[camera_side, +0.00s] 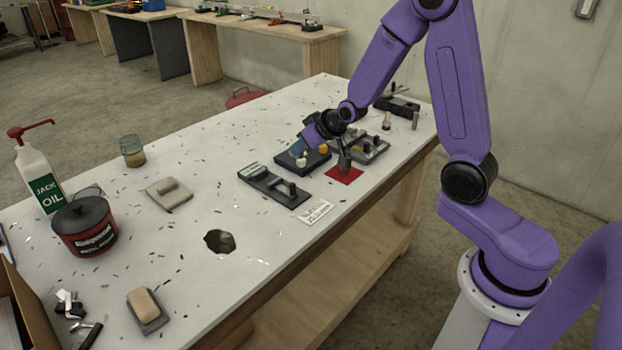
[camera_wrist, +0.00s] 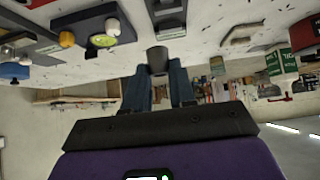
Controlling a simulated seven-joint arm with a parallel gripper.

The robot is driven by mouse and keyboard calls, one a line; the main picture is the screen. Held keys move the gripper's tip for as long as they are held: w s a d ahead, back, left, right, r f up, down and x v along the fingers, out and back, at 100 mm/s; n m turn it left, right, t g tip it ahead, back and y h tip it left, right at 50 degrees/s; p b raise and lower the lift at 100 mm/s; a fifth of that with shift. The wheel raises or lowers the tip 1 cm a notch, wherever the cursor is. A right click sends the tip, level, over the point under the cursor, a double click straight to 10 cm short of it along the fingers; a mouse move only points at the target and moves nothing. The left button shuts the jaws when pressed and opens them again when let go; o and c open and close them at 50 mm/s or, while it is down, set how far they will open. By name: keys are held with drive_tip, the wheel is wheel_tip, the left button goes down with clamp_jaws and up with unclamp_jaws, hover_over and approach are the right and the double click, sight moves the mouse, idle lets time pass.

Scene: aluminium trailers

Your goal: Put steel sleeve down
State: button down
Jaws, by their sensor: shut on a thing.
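The steel sleeve (camera_wrist: 157,58) is a dark grey cylinder held between the two blue-grey fingers of my gripper (camera_wrist: 160,75) in the wrist view. The fingers partly hide the sleeve.
A dark fixture with a handle (camera_side: 274,186), a dark block with round knobs (camera_side: 301,157) and a printed label (camera_side: 315,211) lie close by. An oil bottle (camera_side: 42,175) and red-black can (camera_side: 85,228) stand left.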

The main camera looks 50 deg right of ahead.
drive_tip(key=shift+w+d+f+n+y, duration=0.15)
drive_tip(key=shift+d+f+n+y, duration=0.2)
drive_tip(key=shift+d+f, duration=1.3)
drive_tip(key=shift+w+d+f+n+y, duration=0.15)
drive_tip(key=shift+d+f+n+y, duration=0.4)
drive_tip(key=shift+f, duration=2)
drive_tip(key=shift+w+d+f+n+y, duration=0.1)
drive_tip(key=shift+w+d+f+n, duration=0.1)
drive_tip(key=shift+d+f, duration=1.55)
drive_tip(key=shift+s+a+f, duration=0.1)
drive_tip(key=shift+a+f, duration=0.3)
drive_tip(key=shift+f, duration=0.05)
drive_tip(key=c, duration=0.9)
unclamp_jaws()
drive_tip(key=shift+f, duration=0.1)
